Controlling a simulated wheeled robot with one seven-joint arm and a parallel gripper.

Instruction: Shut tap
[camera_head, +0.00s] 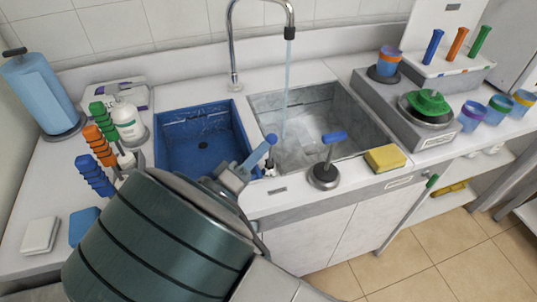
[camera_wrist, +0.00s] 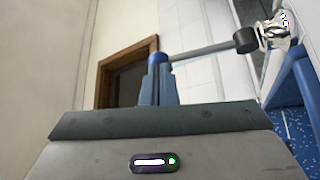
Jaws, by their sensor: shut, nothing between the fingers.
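The chrome tap (camera_head: 234,40) curves over the grey sink (camera_head: 361,122). A stream of water (camera_head: 287,75) runs from its black nozzle. My gripper (camera_head: 258,156) is above the counter's front edge, between the blue and grey sinks. Its pale blue fingers are shut and empty. A darker blue handle end (camera_head: 271,139) shows at the fingertips. In the wrist view, a blue end (camera_wrist: 158,57) sits at my fingertips, and a grey rod (camera_wrist: 205,50) runs from it to a black collar and a shiny metal part (camera_wrist: 272,32). Whether the fingers touch it, I cannot tell.
The blue sink (camera_head: 163,122) is left of the grey one. A round-based tool with a blue handle (camera_head: 333,137) and a yellow sponge (camera_head: 385,158) are at the front right. Coloured-handled tools (camera_head: 98,145) stand left. Cups (camera_head: 498,108) stand at the far right.

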